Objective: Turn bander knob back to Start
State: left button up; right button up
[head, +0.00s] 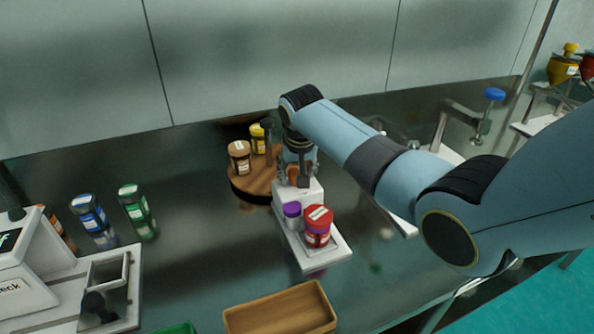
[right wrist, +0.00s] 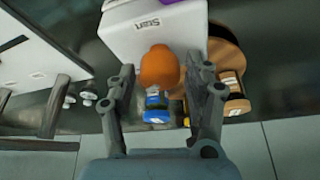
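The bander (head: 298,192) is a white machine with a low white plate, in the middle of the table. Its top shows in the right wrist view (right wrist: 125,38) with the printed word "Start". The orange knob (right wrist: 160,70) shows beside that label; in the head view it is mostly hidden behind my gripper. My right gripper (right wrist: 162,68) is at the knob, one finger on each side. Narrow gaps seem to show between the fingers and the knob, so it looks open. In the head view the right gripper (head: 299,172) points down over the bander. My left gripper is out of view.
A round wooden turntable (head: 250,186) with jars stands close behind. A wooden tray (head: 280,312) lies in front. Blue-lidded (head: 90,216) and green-lidded (head: 135,208) jars stand left.

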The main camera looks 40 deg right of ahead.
jog(key=shift+c, duration=1.2)
jog(key=c, duration=0.6)
